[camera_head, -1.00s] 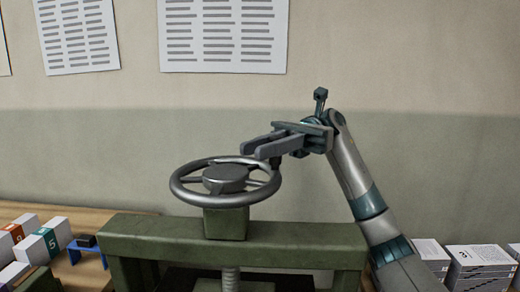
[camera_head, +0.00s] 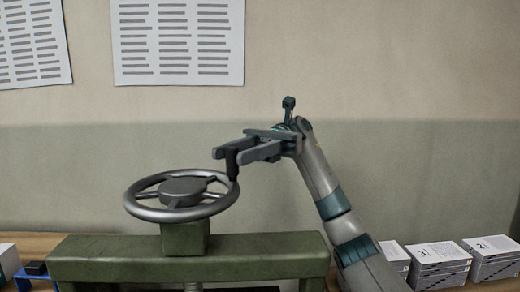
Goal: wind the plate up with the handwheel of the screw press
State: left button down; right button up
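The handwheel (camera_head: 143,211) of the screw press is a grey spoked ring with a dark hub, on top of the green press frame (camera_head: 265,256). A dark upright handle (camera_head: 233,170) stands on the right side of its rim. My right gripper (camera_head: 228,156) reaches in from the right, level, with its fingertips at the handle's upper part. The handle appears to lie between the fingers; whether they are closed tight on it I cannot tell. The screw shows only as a sliver below the frame. The plate is out of view. My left gripper is not in view.
Stacks of printed paper (camera_head: 437,254) stand on the wooden table at the right. A small blue stand (camera_head: 36,272) with a dark block and a white box (camera_head: 8,262) are at the left edge. Printed sheets (camera_head: 178,40) hang on the wall behind.

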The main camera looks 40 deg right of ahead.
jog(key=b+v, duration=0.1)
jog(key=v, duration=0.7)
jog(key=shift+s, duration=0.1)
jog(key=shift+r, duration=0.15)
